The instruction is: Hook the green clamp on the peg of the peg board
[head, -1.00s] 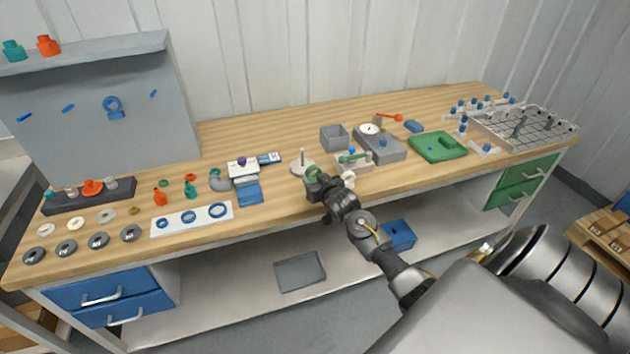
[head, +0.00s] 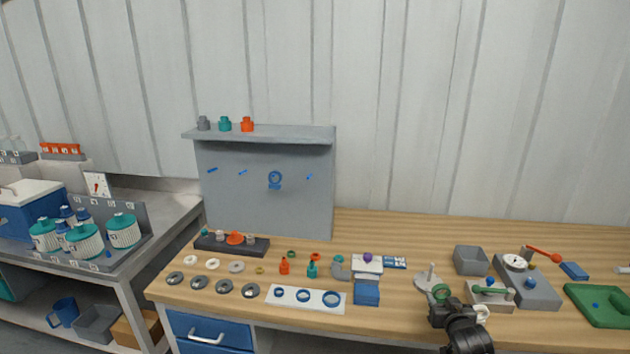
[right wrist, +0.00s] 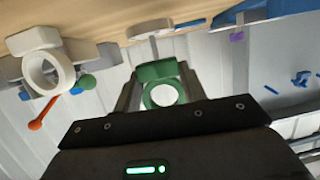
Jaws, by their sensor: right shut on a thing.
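The green clamp (head: 440,291) is a small ring-shaped piece, held in my right gripper (head: 443,303) over the front part of the bench. In the right wrist view the green clamp (right wrist: 158,72) sits between the two fingers, its ring facing the camera. The grey peg board (head: 250,205) stands upright at the back left of the bench, well away from the gripper. It carries several short blue pegs (head: 309,178), and a blue ring-shaped clamp (head: 275,179) hangs at its middle. My left gripper is not in view.
A white clamp (right wrist: 45,68) shows nearby. Small fittings and a white ring card (head: 305,299) lie before the board. A shelf (head: 260,134) tops it.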

